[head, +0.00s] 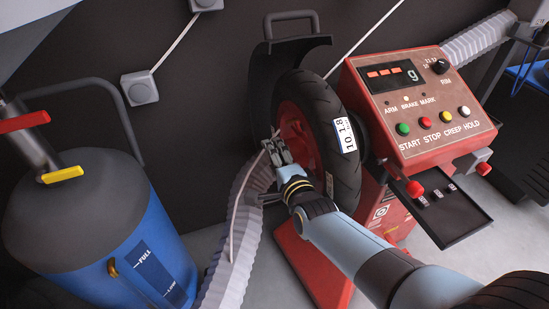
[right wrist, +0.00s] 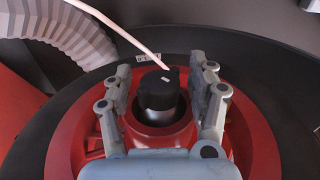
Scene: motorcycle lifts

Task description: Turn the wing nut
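The wheel (head: 325,120) has a black tyre and a red rim and is mounted on the red balancer. In the right wrist view, a black knob-like piece with a small white mark, which seems to be the wing nut (right wrist: 158,90), stands at the centre of the red hub (right wrist: 150,135). Its wings cannot be made out. My right gripper (head: 277,150) is at the wheel's hub. In the right wrist view its fingers (right wrist: 160,88) are open, one on each side of the black piece, with gaps visible. My left gripper is out of view.
The red balancer console (head: 415,105) with buttons and a tray (head: 440,210) stands right of the wheel. A blue tank (head: 105,225) stands left. A grey corrugated hose (head: 240,230) and a pale thin line (right wrist: 120,32) pass close to the hub.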

